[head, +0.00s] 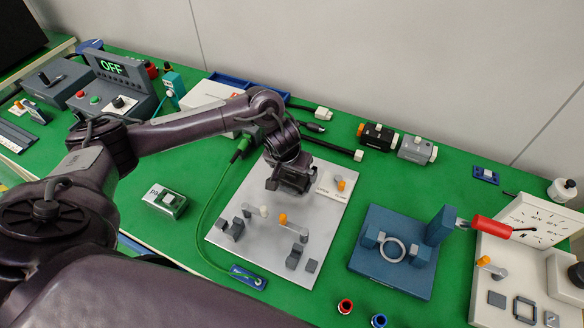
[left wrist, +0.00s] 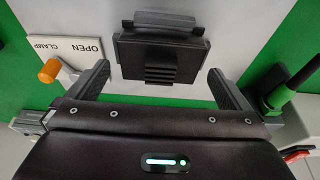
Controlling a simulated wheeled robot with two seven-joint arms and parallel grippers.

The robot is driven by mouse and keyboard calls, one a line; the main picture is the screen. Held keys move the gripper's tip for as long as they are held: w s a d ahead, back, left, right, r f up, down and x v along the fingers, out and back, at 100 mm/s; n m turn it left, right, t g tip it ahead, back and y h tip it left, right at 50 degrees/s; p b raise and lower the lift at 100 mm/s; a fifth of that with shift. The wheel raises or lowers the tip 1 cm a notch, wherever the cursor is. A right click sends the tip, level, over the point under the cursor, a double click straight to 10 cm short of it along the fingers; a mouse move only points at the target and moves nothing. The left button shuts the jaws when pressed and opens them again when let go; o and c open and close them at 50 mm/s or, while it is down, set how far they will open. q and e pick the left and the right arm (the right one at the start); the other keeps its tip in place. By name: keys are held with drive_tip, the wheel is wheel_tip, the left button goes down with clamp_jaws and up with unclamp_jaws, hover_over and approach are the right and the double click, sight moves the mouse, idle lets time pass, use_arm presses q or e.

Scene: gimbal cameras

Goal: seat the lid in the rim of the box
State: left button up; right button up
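My left gripper (head: 290,178) hangs over the far part of the pale panel (head: 225,250), pointing down. Its two fingers stand wide apart in the left wrist view (left wrist: 160,85), with nothing held. A dark block with a ridged tab (left wrist: 160,55) shows between and beyond the fingertips, with gaps on both sides; the gripper hides it in the head view. I cannot tell whether it is the lid or part of the box. A small grey-green case (head: 165,200) marked with letters sits left of the panel. No open box rim shows clearly. My right gripper is out of view.
The panel carries orange-knobbed levers (head: 283,219), grey blocks (head: 293,257) and an OPEN/CLAMP label (left wrist: 72,48). A green cable (head: 205,205) runs along its left side. A blue fixture with a ring (head: 392,250) stands right. Green table is bare between panel and fixture.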

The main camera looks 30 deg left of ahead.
sight(289, 182)
use_arm(q)
drive_tip(key=p+v, duration=0.1)
drive_tip(key=v, duration=0.6)
drive_tip(key=shift+r, duration=0.4)
drive_tip(key=shift+s, duration=0.25)
